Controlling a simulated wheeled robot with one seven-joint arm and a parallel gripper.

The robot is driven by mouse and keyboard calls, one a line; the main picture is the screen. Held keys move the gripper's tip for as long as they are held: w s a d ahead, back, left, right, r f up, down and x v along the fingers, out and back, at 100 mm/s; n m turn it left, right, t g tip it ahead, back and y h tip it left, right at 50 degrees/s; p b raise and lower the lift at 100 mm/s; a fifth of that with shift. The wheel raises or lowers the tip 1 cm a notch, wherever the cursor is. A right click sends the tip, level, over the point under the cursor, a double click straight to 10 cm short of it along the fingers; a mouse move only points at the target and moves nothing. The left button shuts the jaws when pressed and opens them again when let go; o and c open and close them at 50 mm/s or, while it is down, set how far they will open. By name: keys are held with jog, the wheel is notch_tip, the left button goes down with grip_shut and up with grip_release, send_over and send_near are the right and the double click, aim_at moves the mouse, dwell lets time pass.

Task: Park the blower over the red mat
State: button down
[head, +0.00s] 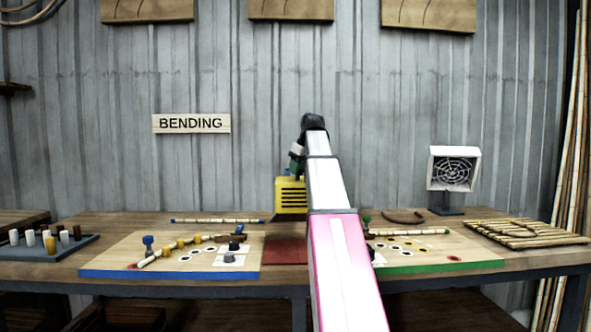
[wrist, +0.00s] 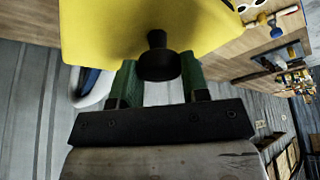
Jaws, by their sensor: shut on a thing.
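The yellow blower (head: 290,196) with dark vent slots hangs in front of the wall, just above the red mat (head: 284,251) in the head view. The mat lies flat on the bench between two boards, its right part hidden by my arm. My gripper (head: 297,160) is above the blower, partly hidden by my arm. In the wrist view my gripper (wrist: 159,72) has its green fingers on either side of a black knob on the blower (wrist: 145,28). I cannot tell the exact gap between blower and mat.
A blue-edged board (head: 120,257) with pegs and a bent rattan piece lies left of the mat. A green-edged board (head: 455,262) lies right. A fan (head: 453,170) stands at the back right, near a rattan slat rack (head: 525,233). A peg tray (head: 80,246) is far left.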

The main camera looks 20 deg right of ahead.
jog(key=c, duration=0.6)
grip_release()
jog(key=shift+c, duration=0.2)
jog(key=v, duration=1)
jog(key=shift+r, duration=0.4)
jog(key=shift+s, duration=0.2)
